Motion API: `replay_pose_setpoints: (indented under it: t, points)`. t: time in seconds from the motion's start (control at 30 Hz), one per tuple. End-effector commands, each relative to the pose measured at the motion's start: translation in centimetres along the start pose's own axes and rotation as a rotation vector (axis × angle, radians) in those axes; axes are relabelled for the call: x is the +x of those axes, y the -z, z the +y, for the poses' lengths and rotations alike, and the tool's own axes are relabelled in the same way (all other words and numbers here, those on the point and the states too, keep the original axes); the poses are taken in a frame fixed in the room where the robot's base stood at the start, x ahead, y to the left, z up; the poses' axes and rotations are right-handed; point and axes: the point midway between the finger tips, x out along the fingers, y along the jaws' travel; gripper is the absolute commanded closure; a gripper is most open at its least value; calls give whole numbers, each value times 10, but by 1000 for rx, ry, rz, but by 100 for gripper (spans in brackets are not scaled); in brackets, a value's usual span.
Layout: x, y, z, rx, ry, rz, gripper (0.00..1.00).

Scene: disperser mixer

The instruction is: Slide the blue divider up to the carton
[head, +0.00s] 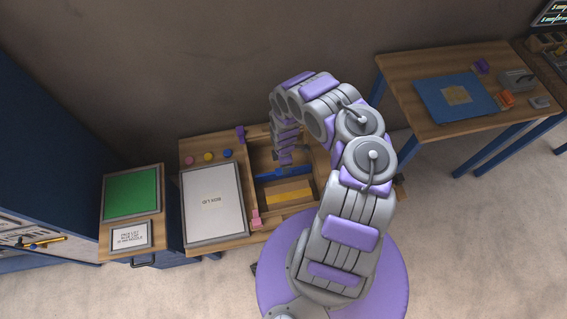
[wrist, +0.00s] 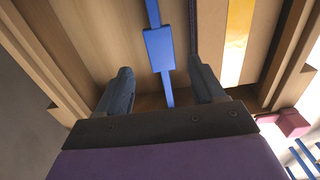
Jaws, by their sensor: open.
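The blue divider (head: 285,173) is a thin bar with a wider middle block, lying across the inside of an open wooden box (head: 255,165). The carton (head: 290,196), light brown with a yellow band, lies in the same box on the near side of the divider. In the wrist view, the divider's block (wrist: 159,50) shows between my open fingers, with the carton's yellow band (wrist: 237,42) to the right. A narrow gap separates divider and carton. My gripper (wrist: 160,68) is open, pointing down into the box; I cannot tell whether either finger touches the divider.
A white lid panel (head: 212,203) lies left of the box. Pink, yellow and blue knobs (head: 208,157) sit behind it. A purple clip (head: 240,133) and a pink clip (head: 256,217) are at the box's left edge. Another table (head: 440,60) stands at right.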

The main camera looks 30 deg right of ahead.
Motion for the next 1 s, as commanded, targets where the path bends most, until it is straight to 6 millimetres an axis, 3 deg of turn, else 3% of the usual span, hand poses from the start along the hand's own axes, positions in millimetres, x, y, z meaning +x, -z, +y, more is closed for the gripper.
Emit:
replay_pose_setpoints:
  t: [0.1,0.4,0.83,1.0]
  points:
    - [-25,-1,1,1,-3,0,32]
    - [-57,-1,1,-1,-1,-1,32]
    - [-61,0,1,0,0,0,32]
    - [-57,9,5,47,10,3,48]
